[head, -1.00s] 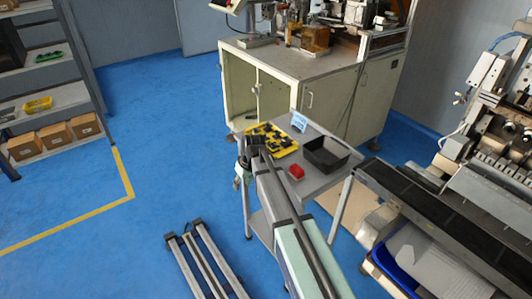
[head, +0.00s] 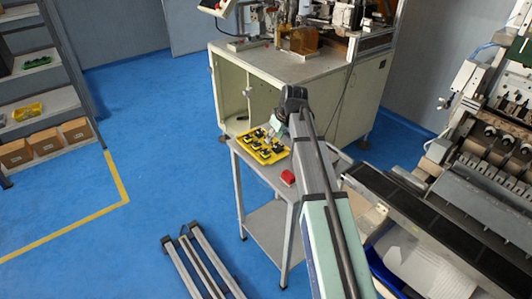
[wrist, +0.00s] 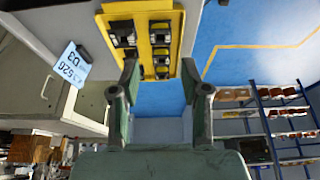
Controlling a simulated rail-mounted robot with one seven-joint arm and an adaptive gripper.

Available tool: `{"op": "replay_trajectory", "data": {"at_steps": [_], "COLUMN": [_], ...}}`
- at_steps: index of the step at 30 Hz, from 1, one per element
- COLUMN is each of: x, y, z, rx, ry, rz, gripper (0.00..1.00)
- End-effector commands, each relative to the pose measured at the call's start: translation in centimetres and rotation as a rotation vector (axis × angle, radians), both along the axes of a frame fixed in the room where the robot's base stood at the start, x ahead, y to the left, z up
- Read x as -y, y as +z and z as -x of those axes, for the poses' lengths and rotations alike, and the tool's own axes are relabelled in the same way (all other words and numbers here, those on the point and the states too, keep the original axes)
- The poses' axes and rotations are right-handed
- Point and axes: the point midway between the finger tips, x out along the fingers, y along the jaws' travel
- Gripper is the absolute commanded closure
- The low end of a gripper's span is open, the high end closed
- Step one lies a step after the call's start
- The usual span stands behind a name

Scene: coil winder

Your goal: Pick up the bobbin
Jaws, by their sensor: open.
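A yellow tray (head: 273,158) lies on a small grey table and holds several dark, bobbin-like pieces (head: 264,154). Which of them is the bobbin I cannot tell. In the wrist view the yellow tray (wrist: 142,48) is at the top, with dark pieces (wrist: 161,57) in its compartments. My gripper (wrist: 160,80) is open, its two green-grey fingers spread apart and nothing between them. The fingers appear in front of the tray's near part; no contact is visible. In the head view my arm hides most of my gripper.
A labelled card (wrist: 72,65) stands beside the tray. A cream cabinet (head: 300,72) with machinery stands behind. A shelf rack (head: 55,100) is at left, a machine at right. Blue floor is open at left.

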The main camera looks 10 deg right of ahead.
Motion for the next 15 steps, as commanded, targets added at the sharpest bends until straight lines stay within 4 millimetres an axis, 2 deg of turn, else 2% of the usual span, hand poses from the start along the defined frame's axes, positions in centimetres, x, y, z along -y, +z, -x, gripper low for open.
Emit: {"op": "replay_trajectory", "data": {"at_steps": [9,15], "x": [-1.0,-1.3], "y": [-4.8,-6.5], "z": [-1.9,-2.5], "rx": [-0.002,0.0], "ry": [0.0,0.0], "rz": [0.0,0.0], "gripper": [0.54,0.54]}}
